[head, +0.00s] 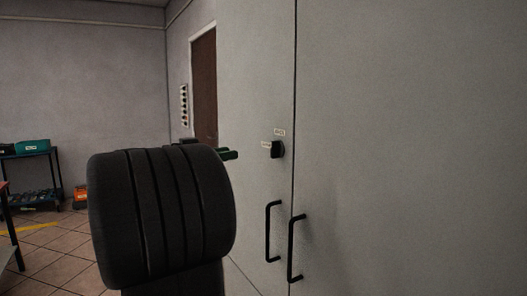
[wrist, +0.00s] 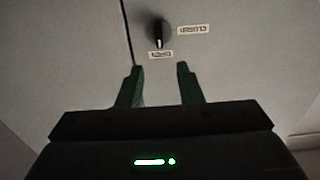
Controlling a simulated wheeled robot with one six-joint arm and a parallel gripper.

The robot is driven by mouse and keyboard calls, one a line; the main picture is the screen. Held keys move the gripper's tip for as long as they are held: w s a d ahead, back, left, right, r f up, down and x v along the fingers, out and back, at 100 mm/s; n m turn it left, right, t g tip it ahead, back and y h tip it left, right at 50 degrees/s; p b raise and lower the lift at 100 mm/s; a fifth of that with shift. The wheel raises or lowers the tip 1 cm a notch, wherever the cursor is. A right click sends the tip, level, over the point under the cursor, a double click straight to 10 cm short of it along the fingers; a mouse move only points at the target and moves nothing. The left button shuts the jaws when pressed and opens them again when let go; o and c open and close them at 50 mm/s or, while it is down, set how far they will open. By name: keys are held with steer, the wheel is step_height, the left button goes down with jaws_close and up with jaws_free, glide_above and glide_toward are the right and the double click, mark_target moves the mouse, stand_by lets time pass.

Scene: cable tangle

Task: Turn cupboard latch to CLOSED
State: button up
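The cupboard latch (head: 277,149) is a small black knob on the grey cupboard's left door, above the handles. In the wrist view, the knob (wrist: 158,32) stands lengthwise up and down, with a pale line toward the label below it (wrist: 161,54), whose text is hard to read. A label on its right (wrist: 194,29) appears to read CLOSED, upside down. My gripper (wrist: 159,67) has two green fingers spread apart with nothing between them. The knob lies beyond the fingertips, roughly in line with the gap. In the head view, the fingers (head: 228,154) show left of the latch.
Two black bar handles, left (head: 268,232) and right (head: 292,248), stick out below the latch beside the door seam. A brown door (head: 204,85) stands behind at left. A blue shelf unit (head: 38,180) with bins stands far left. Tiled floor (head: 60,265) shows there.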

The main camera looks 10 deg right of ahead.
mark_target(275, 150)
steer(key=p+x, duration=0.2)
steer(key=x, duration=1.1)
steer(key=shift+d, duration=0.15)
steer(key=shift+f, duration=0.1)
jaws_close()
